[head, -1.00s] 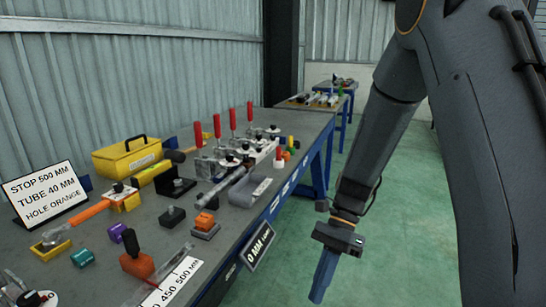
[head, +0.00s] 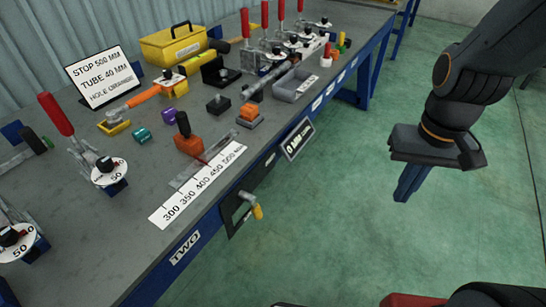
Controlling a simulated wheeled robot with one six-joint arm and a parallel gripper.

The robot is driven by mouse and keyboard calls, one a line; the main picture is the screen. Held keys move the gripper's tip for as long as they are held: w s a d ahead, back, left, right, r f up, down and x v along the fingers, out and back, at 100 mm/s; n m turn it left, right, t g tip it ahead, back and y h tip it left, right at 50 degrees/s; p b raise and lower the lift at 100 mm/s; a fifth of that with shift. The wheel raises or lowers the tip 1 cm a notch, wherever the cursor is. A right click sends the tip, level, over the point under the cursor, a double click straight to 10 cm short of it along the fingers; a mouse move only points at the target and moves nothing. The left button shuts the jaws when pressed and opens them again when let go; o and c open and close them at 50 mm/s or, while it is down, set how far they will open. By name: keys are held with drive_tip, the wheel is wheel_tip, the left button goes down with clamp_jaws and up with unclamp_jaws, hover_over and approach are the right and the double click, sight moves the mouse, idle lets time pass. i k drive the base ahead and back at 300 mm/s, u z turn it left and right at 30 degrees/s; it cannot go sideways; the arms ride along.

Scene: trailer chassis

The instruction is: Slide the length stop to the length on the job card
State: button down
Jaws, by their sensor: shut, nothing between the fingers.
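The job card (head: 100,76) stands on the bench at the left and reads STOP 500 MM, TUBE 40 MM, HOLE ORANGE. The length stop (head: 188,144) looks to be the orange block with a black upright handle. It sits beside the rail with the white scale (head: 196,188), marked 300 to 500 along the bench's front edge. It is near the scale's upper-number half; the exact reading is too small to tell. My gripper (head: 405,190) is shut and empty, pointing down over the green floor, right of the bench and well apart from the stop.
Red-handled clamps stand at the back (head: 265,42) and left (head: 57,116). A yellow toolbox (head: 173,46), a grey tray (head: 295,87) and small coloured blocks crowd the bench. A sign plate (head: 298,139) and a yellow-tipped fitting (head: 257,211) stick out from the front edge.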

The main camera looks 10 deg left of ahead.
sight(190, 144)
drive_tip(key=u, duration=1.2)
drive_tip(key=k, duration=0.4)
drive_tip(key=u, duration=0.1)
drive_tip(key=i, duration=0.4)
drive_tip(key=z, duration=0.05)
